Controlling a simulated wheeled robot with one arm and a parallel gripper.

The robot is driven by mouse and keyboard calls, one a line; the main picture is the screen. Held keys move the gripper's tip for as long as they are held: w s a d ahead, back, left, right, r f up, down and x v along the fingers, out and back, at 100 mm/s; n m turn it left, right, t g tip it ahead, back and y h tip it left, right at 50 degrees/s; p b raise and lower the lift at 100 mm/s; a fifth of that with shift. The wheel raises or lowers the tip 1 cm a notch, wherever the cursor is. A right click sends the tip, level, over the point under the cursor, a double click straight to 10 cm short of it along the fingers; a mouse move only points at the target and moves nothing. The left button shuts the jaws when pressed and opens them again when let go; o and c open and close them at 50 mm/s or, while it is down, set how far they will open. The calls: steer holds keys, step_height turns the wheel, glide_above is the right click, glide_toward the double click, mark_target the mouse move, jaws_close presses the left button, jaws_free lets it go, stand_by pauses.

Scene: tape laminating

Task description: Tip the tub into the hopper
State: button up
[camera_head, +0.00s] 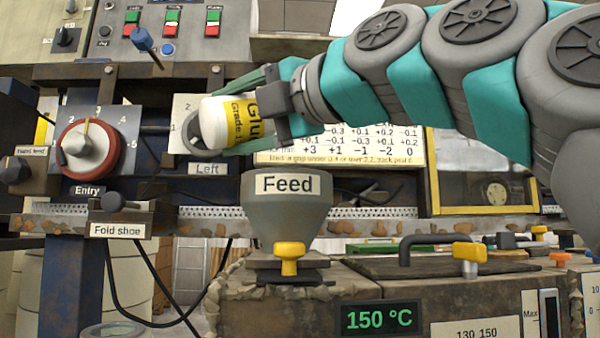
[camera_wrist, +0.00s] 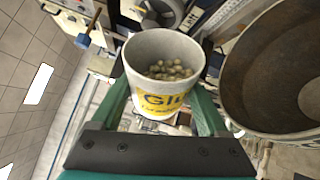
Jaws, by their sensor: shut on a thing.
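The tub (camera_head: 222,122) is white with a yellow label reading "Glu…", and my gripper (camera_head: 250,112) is shut around it. In the head view the tub lies tilted on its side, mouth toward the left, above and left of the hopper. The wrist view shows the tub (camera_wrist: 165,75) between the fingers of my gripper (camera_wrist: 165,100), with tan pellets (camera_wrist: 168,70) inside. The grey hopper (camera_head: 287,212) is labelled "Feed" and stands below the tub, apart from it. In the wrist view the hopper (camera_wrist: 245,85) is at the right, its inside visible.
A yellow knob (camera_head: 289,252) sits at the hopper's base on the melt tank, whose display (camera_head: 379,317) reads 150 °C. The red Entry dial (camera_head: 88,147) and the Left dial plate (camera_head: 190,125) are close on the left. A chart (camera_head: 345,145) is behind my arm.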

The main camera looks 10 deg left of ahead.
steer(key=shift+w+d+r+m+p, duration=0.15)
steer(key=shift+d+r+m+p, duration=0.2)
steer(key=shift+p, duration=0.2)
steer(key=shift+w+d+m+y+p, duration=0.2)
steer(key=shift+w+m+y+p, duration=0.1)
steer(key=shift+p, duration=0.15)
steer(key=shift+f, duration=0.1)
steer(key=shift+w+d+r+m+t+y+b, duration=0.15)
steer(key=shift+r+m+t+b, duration=0.1)
steer(key=shift+m+b, duration=0.25)
steer(key=shift+s+d+r+m+t+y+b, duration=0.15)
steer(key=shift+m+t+b, duration=0.1)
steer(key=shift+m+b, duration=0.15)
steer(key=shift+w+d+f+m+t+b, duration=0.15)
steer(key=shift+f+m+b, duration=0.1)
steer(key=shift+m+b, duration=0.35)
steer(key=shift+w+f+m+t+b, duration=0.15)
steer(key=shift+f+m+b, duration=0.1)
steer(key=shift+b, duration=0.55)
steer(key=shift+w+d+r+m+t+y+b, duration=0.15)
steer(key=shift+w+d+r+m+t+b, duration=0.25)
steer(key=shift+m, duration=0.45)
steer(key=shift+s+d+r+m+t+y+b, duration=0.15)
steer(key=shift+m+t+b, duration=0.15)
steer(key=shift+m+b, duration=0.4)
stand_by(1.3)
steer(key=shift+a+f, duration=0.1)
